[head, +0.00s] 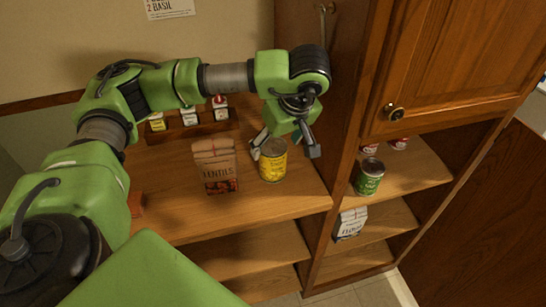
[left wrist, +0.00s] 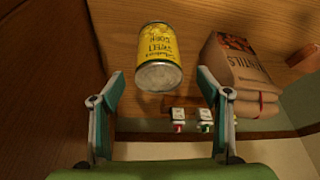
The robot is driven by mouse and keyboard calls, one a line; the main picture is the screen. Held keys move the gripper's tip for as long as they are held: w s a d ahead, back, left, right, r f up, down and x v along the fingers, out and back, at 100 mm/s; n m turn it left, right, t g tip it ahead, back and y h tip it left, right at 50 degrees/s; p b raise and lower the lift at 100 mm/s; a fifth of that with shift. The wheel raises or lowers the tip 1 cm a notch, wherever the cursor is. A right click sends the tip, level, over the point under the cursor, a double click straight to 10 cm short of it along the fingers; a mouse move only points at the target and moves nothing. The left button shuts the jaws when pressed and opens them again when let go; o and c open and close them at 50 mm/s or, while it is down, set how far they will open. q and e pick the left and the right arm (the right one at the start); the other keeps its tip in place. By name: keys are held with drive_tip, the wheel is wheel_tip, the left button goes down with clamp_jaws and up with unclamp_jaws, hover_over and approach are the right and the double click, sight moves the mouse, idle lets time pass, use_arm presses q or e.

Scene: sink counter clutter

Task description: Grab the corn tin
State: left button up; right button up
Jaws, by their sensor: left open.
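The corn tin (head: 273,161) is yellow with a metal lid and stands upright on the wooden counter in the head view. In the left wrist view the corn tin (left wrist: 160,58) shows its yellow "sweet corn" label, just beyond the fingertips and between their lines. My left gripper (head: 285,150) is at the tin's back right, close to its top. In the left wrist view my left gripper (left wrist: 160,87) is open, with nothing between its fingers. Whether a finger touches the tin I cannot tell. My right gripper is not in view.
A paper bag of lentils (head: 217,167) stands just left of the tin. A rack of small spice boxes (head: 190,117) is behind. A wooden cabinet wall is close on the right. A green can (head: 370,177) and a flour bag (head: 350,223) stand on shelves beyond it.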

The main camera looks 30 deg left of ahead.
sight(275, 148)
use_arm(q)
drive_tip(key=shift+p+x, duration=0.45)
drive_tip(key=shift+x, duration=0.45)
drive_tip(key=p+x, duration=0.1)
drive_tip(key=x, duration=0.2)
drive_tip(key=shift+w+a+f+p, duration=0.2)
drive_tip(key=shift+w+f+p, duration=0.05)
drive_tip(key=shift+f+p, duration=0.05)
drive_tip(key=shift+a+f, duration=0.1)
drive_tip(key=shift+f, duration=0.2)
drive_tip(key=c, duration=1.3)
drive_tip(key=shift+w, duration=0.1)
drive_tip(key=shift+c, duration=1.4)
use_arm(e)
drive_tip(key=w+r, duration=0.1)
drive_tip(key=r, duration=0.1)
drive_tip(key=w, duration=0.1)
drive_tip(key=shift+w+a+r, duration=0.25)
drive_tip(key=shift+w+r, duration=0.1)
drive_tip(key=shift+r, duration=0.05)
use_arm(q)
drive_tip(key=shift+r, duration=0.1)
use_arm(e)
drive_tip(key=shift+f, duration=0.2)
